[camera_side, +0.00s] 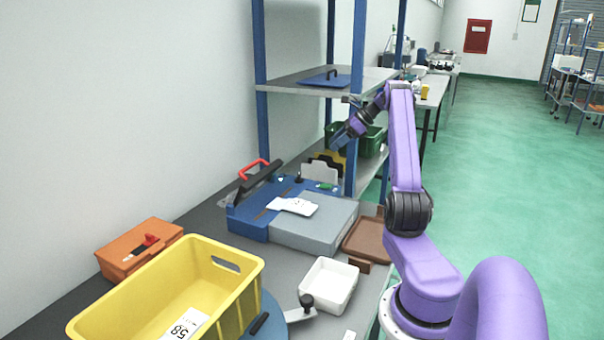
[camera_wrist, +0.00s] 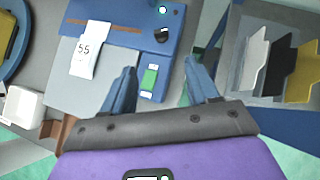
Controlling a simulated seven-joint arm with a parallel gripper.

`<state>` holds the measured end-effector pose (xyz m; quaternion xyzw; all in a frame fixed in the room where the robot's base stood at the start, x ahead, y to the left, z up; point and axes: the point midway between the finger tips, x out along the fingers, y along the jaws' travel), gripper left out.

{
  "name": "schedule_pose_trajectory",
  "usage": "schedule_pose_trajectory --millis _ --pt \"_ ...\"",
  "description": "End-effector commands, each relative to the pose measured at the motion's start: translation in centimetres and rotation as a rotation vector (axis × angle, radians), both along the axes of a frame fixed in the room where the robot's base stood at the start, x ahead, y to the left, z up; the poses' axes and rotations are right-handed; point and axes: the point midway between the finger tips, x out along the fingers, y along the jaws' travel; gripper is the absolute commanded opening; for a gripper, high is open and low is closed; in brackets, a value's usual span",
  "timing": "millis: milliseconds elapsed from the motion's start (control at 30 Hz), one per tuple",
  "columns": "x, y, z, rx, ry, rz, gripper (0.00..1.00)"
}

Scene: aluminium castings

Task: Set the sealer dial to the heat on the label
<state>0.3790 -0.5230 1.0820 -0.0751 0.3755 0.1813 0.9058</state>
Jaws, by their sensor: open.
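The sealer (camera_side: 250,222) is a blue machine with a grey platform and a raised arm with a red handle (camera_side: 252,168). Its black dial (camera_side: 299,180) sits on the blue top and also shows in the wrist view (camera_wrist: 162,36); its setting is too small to read. A white label or packet (camera_side: 291,206) lies across the platform; in the wrist view (camera_wrist: 86,50) its number looks like 55.
A yellow crate (camera_side: 235,285), with a tag reading about 58, a white tray (camera_side: 329,284) and a brown tray (camera_side: 366,238) lie nearer.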

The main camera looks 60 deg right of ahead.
Motion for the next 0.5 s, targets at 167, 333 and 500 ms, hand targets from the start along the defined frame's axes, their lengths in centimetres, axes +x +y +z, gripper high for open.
schedule_pose_trajectory --millis 167,333,500 --pt "0.9 0.3 -1.0 0.004 0.000 -0.002 0.60" --pt "2.8 1.1 -3.1 0.005 0.000 -0.002 0.60" --pt "4.9 2.1 -5.4 0.003 -0.001 0.000 0.60"
